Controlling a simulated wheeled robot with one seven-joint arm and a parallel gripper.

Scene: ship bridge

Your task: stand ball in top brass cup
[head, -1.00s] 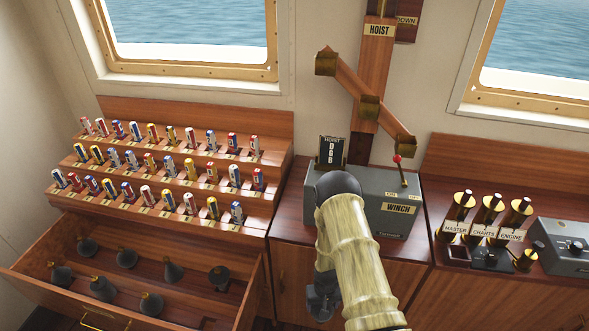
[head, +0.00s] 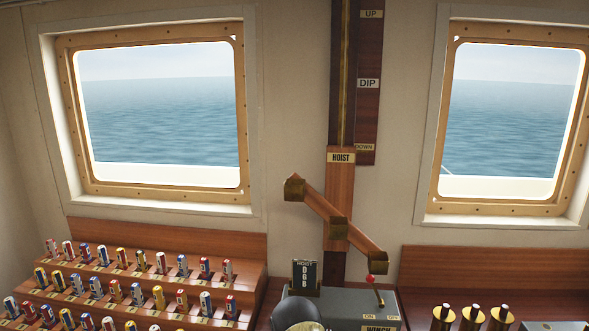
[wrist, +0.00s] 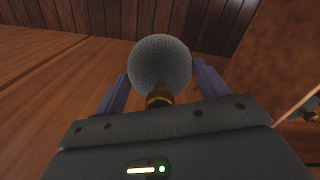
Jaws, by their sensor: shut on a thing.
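The slanted wooden arm of the hoist (head: 341,157) carries brass cups in the head view. The top brass cup (head: 294,188) is at its upper left end, the middle cup (head: 338,229) and the lower cup (head: 378,255) are down to the right. No ball shows in the top cup. In the wrist view my gripper (wrist: 160,72) is shut on a grey, rough-looking ball (wrist: 160,60) with a brass neck below it. Its fingers lie on either side of the ball. The gripper is outside the head view, so its distance from the cups cannot be told.
A grey winch box (head: 350,303) with a red-knobbed lever (head: 371,280) stands below the hoist arm. Windows flank the hoist.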

